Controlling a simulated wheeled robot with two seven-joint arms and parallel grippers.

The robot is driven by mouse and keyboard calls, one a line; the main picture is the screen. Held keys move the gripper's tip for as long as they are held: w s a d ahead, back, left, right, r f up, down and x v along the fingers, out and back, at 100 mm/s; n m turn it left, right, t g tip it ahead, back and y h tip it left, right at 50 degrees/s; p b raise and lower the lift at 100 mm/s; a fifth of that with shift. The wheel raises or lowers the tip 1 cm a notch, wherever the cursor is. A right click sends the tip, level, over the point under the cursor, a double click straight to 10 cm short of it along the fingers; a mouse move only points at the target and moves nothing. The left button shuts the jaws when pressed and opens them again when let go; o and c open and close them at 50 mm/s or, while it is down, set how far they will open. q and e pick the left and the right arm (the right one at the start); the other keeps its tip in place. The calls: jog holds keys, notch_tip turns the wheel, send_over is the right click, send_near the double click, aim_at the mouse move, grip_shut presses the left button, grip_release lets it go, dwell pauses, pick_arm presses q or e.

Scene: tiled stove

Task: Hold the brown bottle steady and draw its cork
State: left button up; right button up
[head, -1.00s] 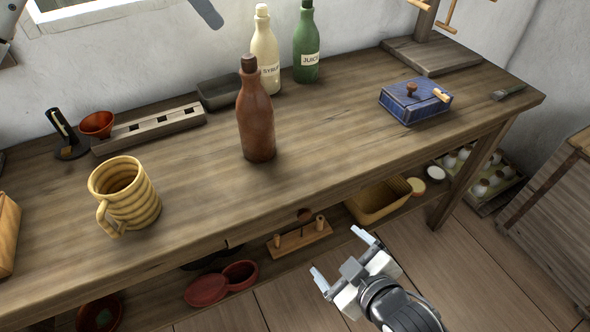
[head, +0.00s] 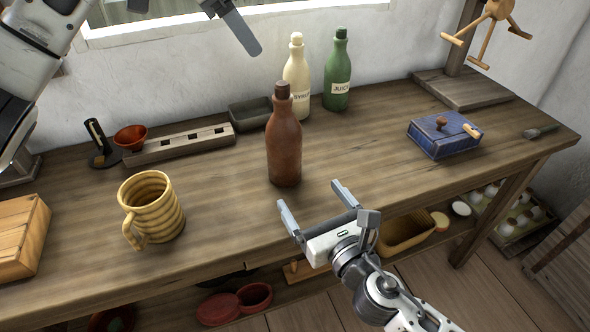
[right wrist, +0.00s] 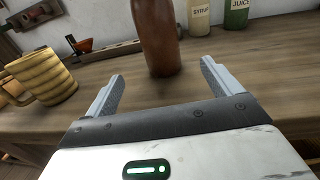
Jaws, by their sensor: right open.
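The brown bottle (head: 284,150) stands upright on the wooden workbench (head: 225,205), with its dark cork (head: 282,89) seated in the neck. In the right wrist view the lower part of the brown bottle (right wrist: 160,38) shows ahead of the fingers, and its top is cut off. My right gripper (head: 309,195) is open and empty at the bench's front edge, in front and slightly right of the bottle, not touching it. My left gripper (head: 236,26) is only partly in view at the top, above and left of the bottle, apart from it; its opening cannot be made out.
A cream syrup bottle (head: 297,78) and a green juice bottle (head: 338,75) stand behind the brown bottle. A ribbed yellow mug (head: 155,208) is to its left, a blue box (head: 443,138) to its right. A slotted wooden rack (head: 180,146) and dark tray (head: 250,113) lie behind.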

aim_at(282, 83)
jog(key=x, duration=1.3)
jog(key=shift+w+a, duration=0.1)
jog(key=shift+w, duration=0.1)
jog(key=c, duration=1.5)
pick_arm(q)
jog(key=shift+o, duration=1.4)
jog(key=shift+r, duration=0.1)
jog(key=shift+n+y, duration=0.7)
jog(key=x, duration=0.3)
jog(key=d+x, duration=0.1)
jog(key=x, duration=0.5)
jog(key=shift+w+d, duration=0.1)
jog(key=shift+d, duration=0.3)
